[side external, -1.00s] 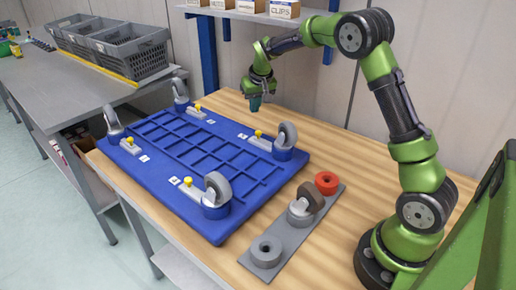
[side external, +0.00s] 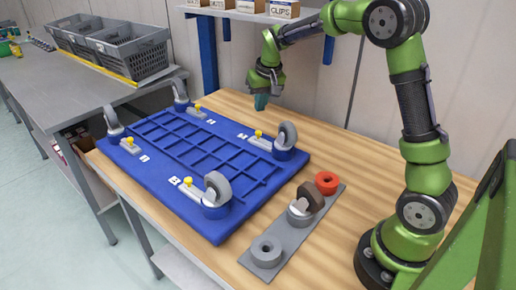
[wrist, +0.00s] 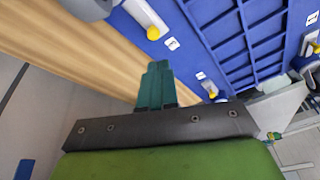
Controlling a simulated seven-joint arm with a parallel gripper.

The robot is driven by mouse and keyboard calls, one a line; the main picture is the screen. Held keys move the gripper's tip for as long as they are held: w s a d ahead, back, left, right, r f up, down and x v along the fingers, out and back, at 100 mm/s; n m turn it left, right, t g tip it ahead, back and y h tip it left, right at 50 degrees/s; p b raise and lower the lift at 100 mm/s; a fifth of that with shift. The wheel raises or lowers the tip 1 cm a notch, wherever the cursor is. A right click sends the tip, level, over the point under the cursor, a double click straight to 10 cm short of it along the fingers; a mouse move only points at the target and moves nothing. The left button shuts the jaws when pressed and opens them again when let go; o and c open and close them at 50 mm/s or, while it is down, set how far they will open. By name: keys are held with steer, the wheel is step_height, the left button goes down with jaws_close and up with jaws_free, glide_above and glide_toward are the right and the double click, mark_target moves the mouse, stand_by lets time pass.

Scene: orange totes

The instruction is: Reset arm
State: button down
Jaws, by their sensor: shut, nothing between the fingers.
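My gripper (side external: 261,101) hangs in the air over the wooden bench, just beyond the far right edge of the blue dolly base. Its teal fingers are together and hold nothing, as the wrist view (wrist: 158,68) also shows. The blue base (side external: 205,160) lies on the bench with a caster at each corner, such as the near one (side external: 217,187) and the right one (side external: 286,136). Yellow-knobbed latches sit beside the casters.
A grey plate (side external: 285,243) at the front right carries an empty grey ring, a caster with a brown wheel (side external: 307,201) and a red ring (side external: 327,182). A shelf with boxes (side external: 283,9) is at the back. Grey crates (side external: 110,45) stand on the left table. Bare bench (side external: 345,150) lies right of the base.

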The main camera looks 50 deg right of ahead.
steer(key=s+a+r+n+t+y, duration=0.1)
steer(key=s+a+r+t, duration=0.1)
steer(key=s+a, duration=0.6)
steer(key=s+a+r+t+y, duration=0.1)
steer(key=s+a+r, duration=0.4)
steer(key=s, duration=1.1)
steer(key=a+y, duration=0.1)
steer(key=a, duration=0.2)
steer(key=shift+n+t, duration=0.4)
